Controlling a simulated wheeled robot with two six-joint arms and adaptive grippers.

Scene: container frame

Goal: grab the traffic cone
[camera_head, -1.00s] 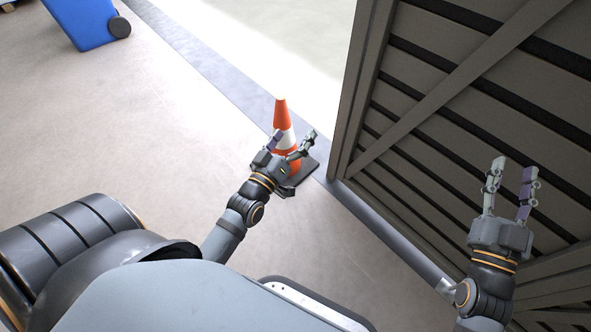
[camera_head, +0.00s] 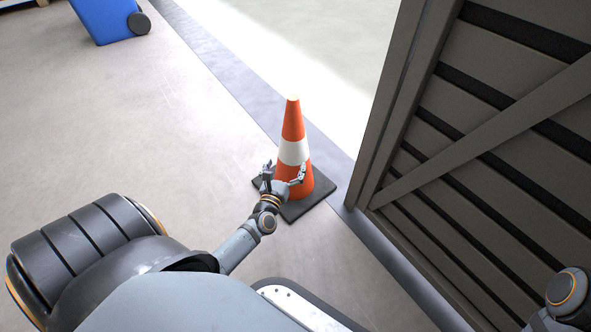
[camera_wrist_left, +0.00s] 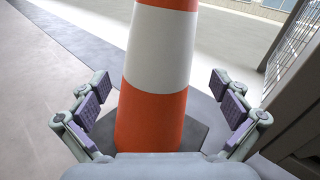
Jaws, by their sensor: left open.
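The traffic cone (camera_head: 293,128) is orange with a white band and a dark square base. It stands upright on the floor, left of the slatted wall. My left gripper (camera_head: 284,173) is open at the near side of the cone, at about the height of its lower orange part. In the left wrist view the cone (camera_wrist_left: 152,120) rises between the two spread fingers of the left gripper (camera_wrist_left: 162,100), with a gap visible on each side. My right gripper is out of view; only part of my right arm shows at the lower right.
A dark slatted wall or door (camera_head: 480,130) stands close to the right of the cone. A blue wheeled bin (camera_head: 105,20) is at the far upper left. The floor (camera_head: 150,120) left of the cone is clear. A grey strip runs behind the cone to a bright area.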

